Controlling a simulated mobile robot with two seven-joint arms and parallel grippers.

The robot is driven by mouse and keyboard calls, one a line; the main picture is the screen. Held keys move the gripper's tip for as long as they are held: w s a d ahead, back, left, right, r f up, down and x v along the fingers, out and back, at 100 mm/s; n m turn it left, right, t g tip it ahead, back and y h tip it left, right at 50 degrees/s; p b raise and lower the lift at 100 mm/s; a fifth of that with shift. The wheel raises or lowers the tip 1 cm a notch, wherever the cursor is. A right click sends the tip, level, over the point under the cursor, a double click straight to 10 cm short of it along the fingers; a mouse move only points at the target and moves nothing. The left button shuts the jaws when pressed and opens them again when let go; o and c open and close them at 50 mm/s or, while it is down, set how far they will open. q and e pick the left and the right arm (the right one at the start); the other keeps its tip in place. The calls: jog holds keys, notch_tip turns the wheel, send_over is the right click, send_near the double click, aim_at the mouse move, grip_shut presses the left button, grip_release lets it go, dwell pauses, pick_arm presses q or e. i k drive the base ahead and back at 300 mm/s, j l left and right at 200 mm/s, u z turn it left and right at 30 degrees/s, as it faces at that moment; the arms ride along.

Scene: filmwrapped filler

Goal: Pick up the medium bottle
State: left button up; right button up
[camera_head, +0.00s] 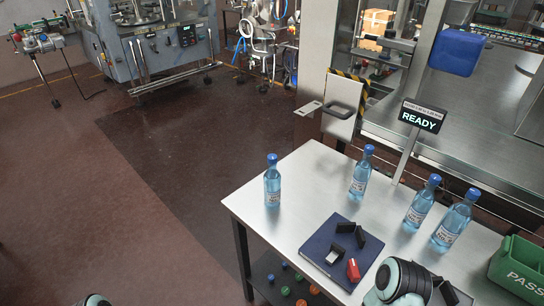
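Several clear blue bottles with blue caps and white labels stand upright on the metal table (298,186). One bottle (272,189) is near the table's left edge and another bottle (360,179) is at the back. A third bottle (419,208) stands to the right, close beside a further bottle (451,226). They look alike in size, so I cannot tell which is the medium one. Part of my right arm shows at the bottom, in front of the table. A small piece of my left arm shows at the bottom left.
A dark blue mat (318,243) holds black pieces, a pale piece and a red piece (353,270). A green PASS bin (518,267) stands at the right edge. A READY sign (422,116) rises behind the bottles. Machinery stands beyond. The floor left of the table is clear.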

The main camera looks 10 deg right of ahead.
aim_at(272, 178)
jog(key=i+j+z, duration=0.1)
jog(key=z, duration=0.85)
jog(key=j+z, duration=0.35)
jog(key=j, duration=0.2)
jog(key=j+z, duration=0.35)
jog(key=j, duration=0.2)
jog(key=i, duration=0.05)
